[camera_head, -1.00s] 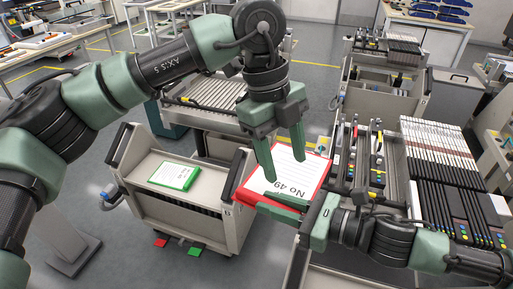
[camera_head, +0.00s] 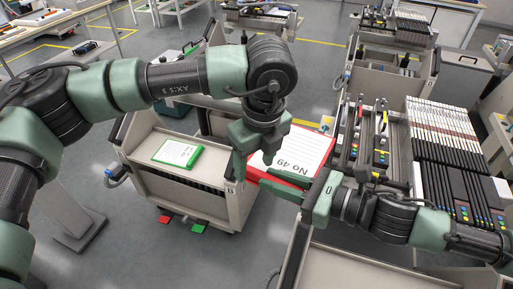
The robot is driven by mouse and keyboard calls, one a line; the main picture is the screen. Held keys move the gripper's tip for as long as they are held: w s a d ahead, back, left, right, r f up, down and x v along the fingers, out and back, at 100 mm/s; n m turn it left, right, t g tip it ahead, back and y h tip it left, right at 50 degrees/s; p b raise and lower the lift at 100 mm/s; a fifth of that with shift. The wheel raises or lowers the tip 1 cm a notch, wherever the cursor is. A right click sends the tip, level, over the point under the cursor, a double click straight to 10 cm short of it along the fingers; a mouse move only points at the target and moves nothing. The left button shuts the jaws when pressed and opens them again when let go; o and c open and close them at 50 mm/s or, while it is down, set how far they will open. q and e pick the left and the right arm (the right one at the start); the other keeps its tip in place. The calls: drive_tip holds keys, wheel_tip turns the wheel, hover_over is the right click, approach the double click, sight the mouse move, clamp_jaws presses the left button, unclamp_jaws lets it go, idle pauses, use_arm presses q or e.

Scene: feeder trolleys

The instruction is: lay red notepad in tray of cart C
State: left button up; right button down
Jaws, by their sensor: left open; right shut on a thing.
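The red notepad (camera_head: 306,150), with a white front page printed "No 49", is held tilted in front of the carts. My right gripper (camera_head: 283,184) is shut on its lower edge. My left gripper (camera_head: 256,161) is open at the notepad's left side, its fingers partly in front of it; contact cannot be told. A grey cart (camera_head: 160,196) on the left has a shallow top tray holding a green-framed white pad (camera_head: 178,152). I cannot read which cart is C.
A cart on the right carries long dark and white feeders (camera_head: 445,150). Red (camera_head: 166,219) and green (camera_head: 198,228) pedals sit under the left cart. More carts stand behind. Grey floor (camera_head: 140,255) is open at the lower left.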

use_arm(q)
drive_tip(key=shift+f, duration=0.5)
drive_tip(key=shift+a, duration=0.1)
clamp_jaws()
unclamp_jaws()
drive_tip(key=shift+r, duration=0.1)
